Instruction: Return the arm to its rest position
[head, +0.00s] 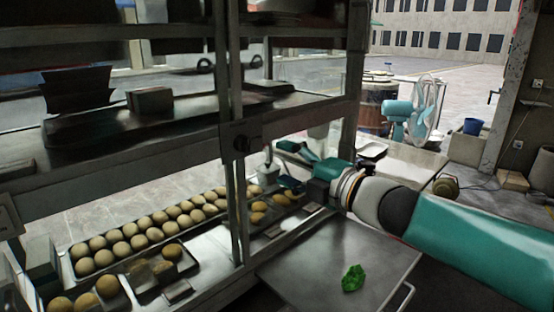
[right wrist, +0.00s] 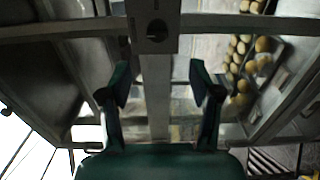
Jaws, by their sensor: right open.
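My right arm (head: 470,240), teal with a dark and pale wrist, comes in from the right in the head view. Its gripper (head: 284,166) is at the metal rack's right end, close to an upright post. In the right wrist view the two dark fingers of the gripper (right wrist: 160,85) are spread apart with nothing between them. A rack post with a dark plate (right wrist: 157,30) stands beyond the fingers. My left gripper shows in neither view.
The metal rack (head: 232,100) holds a tray of several round buns (head: 150,235) on its lower level. A metal side table (head: 300,275) with a crumpled green thing (head: 352,278) is below my right arm. A teal fan (head: 418,108) and a barrel (head: 377,105) stand behind.

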